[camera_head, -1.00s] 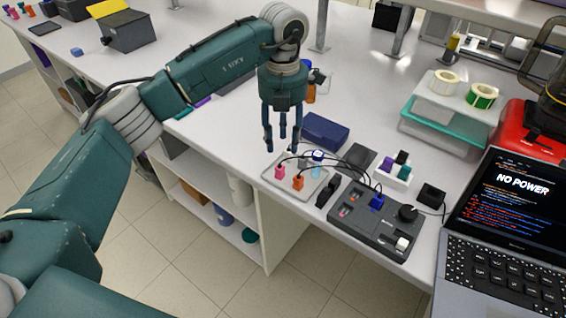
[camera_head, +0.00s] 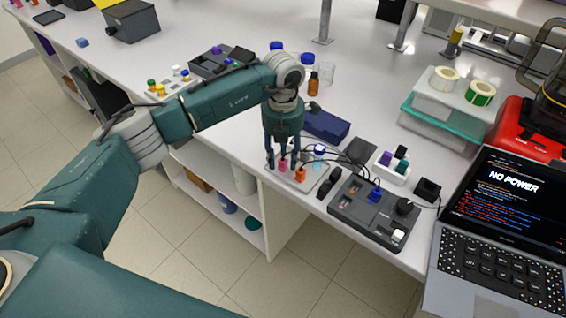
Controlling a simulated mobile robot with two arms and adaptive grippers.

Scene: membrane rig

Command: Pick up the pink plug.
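The pink plug (camera_head: 283,167) stands on a shallow light tray (camera_head: 313,183) near the bench's front edge. My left gripper (camera_head: 283,163) points straight down over it, with its fingers spread around the plug; I cannot see them touching it. The fingers are apart, so the gripper is open. An orange plug (camera_head: 301,175) stands close by on the right, and a light blue plug (camera_head: 318,165) lies behind it. Dark cables run from the plugs towards the grey control box (camera_head: 366,218). My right gripper is not in view.
A dark blue case (camera_head: 325,125) lies just behind the gripper. A white holder with coloured plugs (camera_head: 384,171) and a laptop reading "NO POWER" (camera_head: 510,215) are to the right. Bottles (camera_head: 313,84) stand behind my wrist. The bench between the case and the stacked boxes (camera_head: 440,127) is mostly clear.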

